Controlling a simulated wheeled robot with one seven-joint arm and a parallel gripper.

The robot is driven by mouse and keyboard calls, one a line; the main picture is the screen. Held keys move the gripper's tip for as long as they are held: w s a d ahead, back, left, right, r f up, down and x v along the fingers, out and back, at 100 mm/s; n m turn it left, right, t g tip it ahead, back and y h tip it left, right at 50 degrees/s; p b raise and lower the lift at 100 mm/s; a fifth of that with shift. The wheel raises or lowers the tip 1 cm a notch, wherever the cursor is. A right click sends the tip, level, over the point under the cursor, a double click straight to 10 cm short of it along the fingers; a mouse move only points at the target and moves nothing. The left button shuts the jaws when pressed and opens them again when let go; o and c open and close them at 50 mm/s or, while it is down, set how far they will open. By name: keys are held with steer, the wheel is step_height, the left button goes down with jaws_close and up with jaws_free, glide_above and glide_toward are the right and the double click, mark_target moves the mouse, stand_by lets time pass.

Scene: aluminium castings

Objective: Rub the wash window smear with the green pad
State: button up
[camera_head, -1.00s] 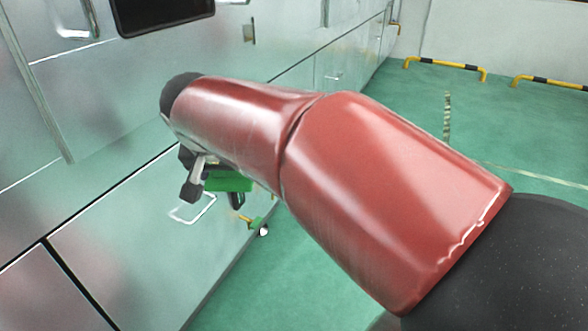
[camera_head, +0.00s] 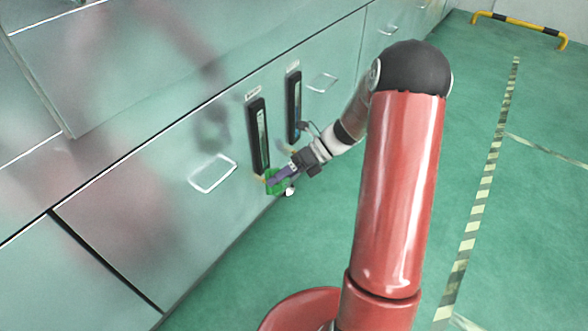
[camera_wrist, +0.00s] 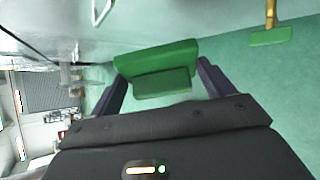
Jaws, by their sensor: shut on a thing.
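My gripper (camera_head: 284,174) is shut on the green pad (camera_wrist: 155,60), which sits between its two fingers in the wrist view. In the head view the green pad (camera_head: 273,184) is close to the machine's front, by the lower end of a narrow dark-framed window (camera_head: 258,136). I cannot tell whether it touches the panel. A second such window (camera_head: 294,108) is to the right. Both have small labels above. I cannot make out a smear on either, and which one is the wash window is unreadable.
The grey-green machine front (camera_head: 130,215) runs along the left with wire handles (camera_head: 213,173). A yellow stem with a green end (camera_wrist: 270,32) shows in the wrist view. Open green floor (camera_head: 480,270) lies right, with striped tape and a yellow-black barrier (camera_head: 520,29).

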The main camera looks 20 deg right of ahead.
steer(key=w+d+f+m+t, duration=0.3)
steer(key=d+m+t, duration=0.15)
steer(key=t, duration=0.25)
steer(key=w+a+b, duration=0.1)
steer(key=w+a, duration=0.3)
steer(key=shift+w, duration=0.4)
steer(key=shift+w+a+m, duration=0.25)
steer(key=shift+w+a, duration=0.35)
steer(key=shift+w, duration=0.15)
stand_by(0.5)
